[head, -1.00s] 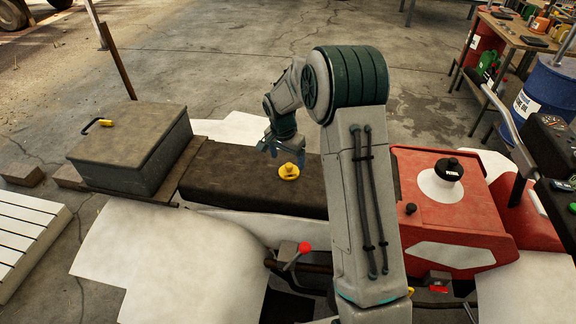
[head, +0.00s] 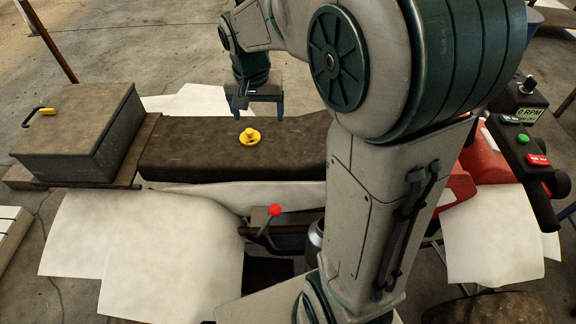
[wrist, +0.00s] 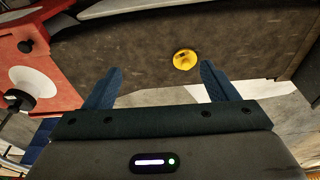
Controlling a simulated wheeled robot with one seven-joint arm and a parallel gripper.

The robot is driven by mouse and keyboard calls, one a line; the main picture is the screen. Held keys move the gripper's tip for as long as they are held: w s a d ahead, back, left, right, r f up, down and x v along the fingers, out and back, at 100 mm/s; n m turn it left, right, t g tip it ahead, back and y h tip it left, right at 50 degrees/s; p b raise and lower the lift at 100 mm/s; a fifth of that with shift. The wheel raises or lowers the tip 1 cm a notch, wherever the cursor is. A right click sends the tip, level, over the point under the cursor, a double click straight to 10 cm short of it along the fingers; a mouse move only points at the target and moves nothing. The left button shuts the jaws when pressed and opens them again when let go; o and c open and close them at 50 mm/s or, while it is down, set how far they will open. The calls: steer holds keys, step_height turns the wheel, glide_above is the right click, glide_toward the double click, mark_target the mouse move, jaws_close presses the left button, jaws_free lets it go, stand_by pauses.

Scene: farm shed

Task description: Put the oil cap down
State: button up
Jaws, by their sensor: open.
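The yellow oil cap (head: 249,137) rests on the dark brown padded seat (head: 190,148) in the head view. In the wrist view the oil cap (wrist: 185,60) lies on the seat beyond my fingertips, nearer the right finger. My gripper (head: 258,108) is open and empty at the seat's far side, behind the cap and apart from it. Its two blue fingers show spread in the wrist view (wrist: 160,78).
A lidded grey box (head: 75,135) with a yellow-handled tool (head: 40,112) on it stands left of the seat. A red-knobbed lever (head: 275,210) rises in front of the seat. A control panel (head: 525,150) is at right. White fenders (head: 150,240) lie in front.

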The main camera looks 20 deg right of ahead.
steer(key=s+n+t+y, duration=0.1)
steer(key=s+n, duration=0.3)
steer(key=s, duration=1.4)
steer(key=shift+s+d+f+n, duration=0.15)
steer(key=shift+s+n, duration=0.05)
steer(key=shift+n, duration=0.2)
